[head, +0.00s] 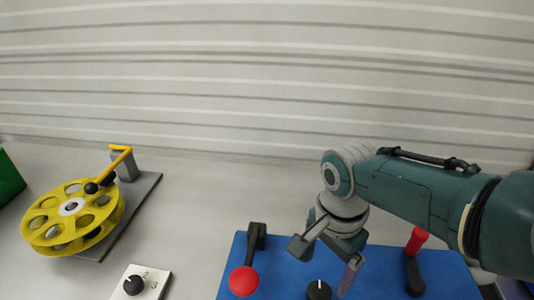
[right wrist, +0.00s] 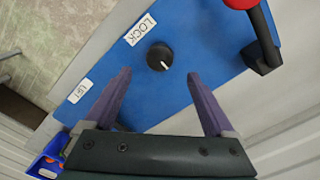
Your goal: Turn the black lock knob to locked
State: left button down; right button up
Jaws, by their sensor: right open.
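The black lock knob (head: 319,290) sits on the blue panel (head: 385,275) at the bottom of the head view. In the right wrist view the knob (right wrist: 160,57) has a white pointer line toward the lower right, away from the white LOCK label (right wrist: 140,29). My right gripper (right wrist: 158,82) is open, its two purple fingers apart with the knob beyond the gap between their tips. It does not appear to touch the knob. In the head view the right gripper (head: 346,279) is just right of the knob. My left gripper is not in view.
A black lever with a red ball (head: 243,280) stands left of the knob, and a red-handled lever (head: 417,241) stands right. A white plate with a numbered dial (head: 133,285) and a yellow reel (head: 72,215) lie farther left. A ribbed wall is behind.

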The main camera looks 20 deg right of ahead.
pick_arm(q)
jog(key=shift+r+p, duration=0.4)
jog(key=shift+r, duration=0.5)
pick_arm(e)
notch_tip(320, 180, up, 3)
jog(key=shift+f, duration=0.15)
jog(key=s+a+r+n+t, duration=0.3)
jog(key=s+r+n, duration=0.9)
jog(key=s+n, duration=0.45)
pick_arm(q)
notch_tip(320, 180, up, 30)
jog(key=p, duration=2.9)
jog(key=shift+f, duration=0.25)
pick_arm(e)
notch_tip(320, 180, up, 31)
jog(key=shift+a+f+n+t, duration=0.2)
jog(key=shift+n+t, duration=0.1)
jog(key=shift+n, duration=0.15)
